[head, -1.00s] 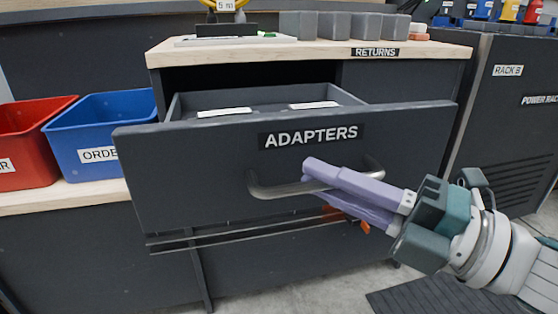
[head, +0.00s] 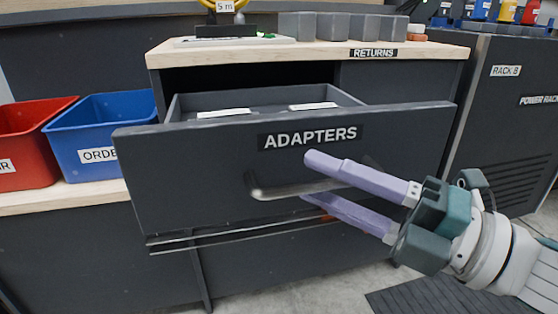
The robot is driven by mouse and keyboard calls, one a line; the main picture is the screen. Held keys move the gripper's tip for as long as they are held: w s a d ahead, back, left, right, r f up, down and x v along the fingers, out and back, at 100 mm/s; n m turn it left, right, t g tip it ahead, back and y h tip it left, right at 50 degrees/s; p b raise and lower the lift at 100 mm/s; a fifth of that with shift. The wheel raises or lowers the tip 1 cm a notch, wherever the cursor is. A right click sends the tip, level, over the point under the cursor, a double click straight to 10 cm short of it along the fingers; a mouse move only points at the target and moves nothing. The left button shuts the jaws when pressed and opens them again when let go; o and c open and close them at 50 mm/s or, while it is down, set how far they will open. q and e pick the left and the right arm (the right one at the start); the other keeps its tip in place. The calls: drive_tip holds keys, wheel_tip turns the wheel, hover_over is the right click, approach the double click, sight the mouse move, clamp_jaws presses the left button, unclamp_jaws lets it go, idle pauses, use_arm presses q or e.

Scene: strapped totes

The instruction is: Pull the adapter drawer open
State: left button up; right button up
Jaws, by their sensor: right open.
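The dark grey drawer (head: 200,185) labelled ADAPTERS stands pulled out from the cabinet under the wooden top, and its inside shows behind the front panel. Two white labels lie in view inside it. Its metal bar handle (head: 285,190) is on the front panel, partly hidden by my fingers. My right gripper (head: 308,177) comes in from the right with its two purple fingers spread, one above and one below the handle bar. The fingers are open around the bar; I cannot tell whether either touches it. My left gripper is not in view.
A red bin (head: 30,150) and a blue bin (head: 100,135) stand on the wooden ledge at left. Several grey blocks (head: 335,27) stand on the wooden top (head: 250,52) above the drawer. A dark rack cabinet (head: 505,125) stands at right. Floor shows at lower right.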

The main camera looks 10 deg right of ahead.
drive_tip(key=v, duration=1)
drive_tip(key=shift+r, duration=0.1)
